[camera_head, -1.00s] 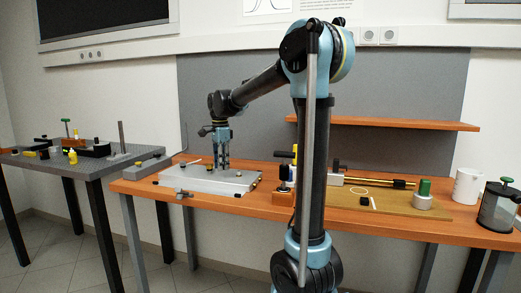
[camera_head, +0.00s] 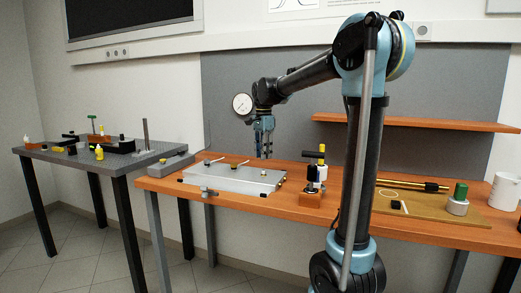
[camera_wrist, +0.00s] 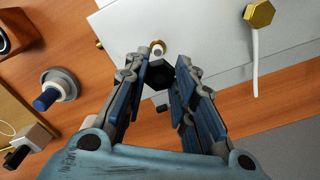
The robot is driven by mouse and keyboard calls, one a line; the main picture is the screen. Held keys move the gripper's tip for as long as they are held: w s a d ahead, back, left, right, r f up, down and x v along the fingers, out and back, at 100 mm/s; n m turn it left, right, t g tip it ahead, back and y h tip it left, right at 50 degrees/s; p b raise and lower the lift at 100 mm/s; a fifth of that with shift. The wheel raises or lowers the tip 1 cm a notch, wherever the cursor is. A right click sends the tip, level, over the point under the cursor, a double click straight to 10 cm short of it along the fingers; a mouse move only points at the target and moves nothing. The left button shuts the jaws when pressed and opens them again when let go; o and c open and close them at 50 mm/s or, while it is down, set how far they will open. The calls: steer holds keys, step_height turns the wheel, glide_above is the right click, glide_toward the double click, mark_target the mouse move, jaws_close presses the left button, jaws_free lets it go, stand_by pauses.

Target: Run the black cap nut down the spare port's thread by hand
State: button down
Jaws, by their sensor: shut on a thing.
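The black cap nut (camera_wrist: 160,74) is a dark hexagonal piece between my fingertips in the wrist view. My gripper (camera_wrist: 160,80) is shut on it. In the head view my gripper (camera_head: 264,157) points down over the right rear part of the pale box (camera_head: 225,181), with its tips above the box top.
A brass hex fitting (camera_wrist: 259,14) with a white stem is on the box. A green-topped cylinder (camera_head: 459,200) is farther right. A shelf (camera_head: 420,123) overhangs the bench's back.

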step_height(320, 180, up, 2)
steer(key=shift+s+n, duration=0.1)
steer(key=shift+n, duration=0.6)
steer(key=shift+f, duration=0.1)
steer(key=shift+s+f, duration=0.15)
steer(key=shift+f, duration=2.55)
steer(key=n, duration=1.3)
steer(key=shift+n, duration=0.4)
steer(key=shift+s+f, duration=0.15)
steer(key=shift+f, duration=0.75)
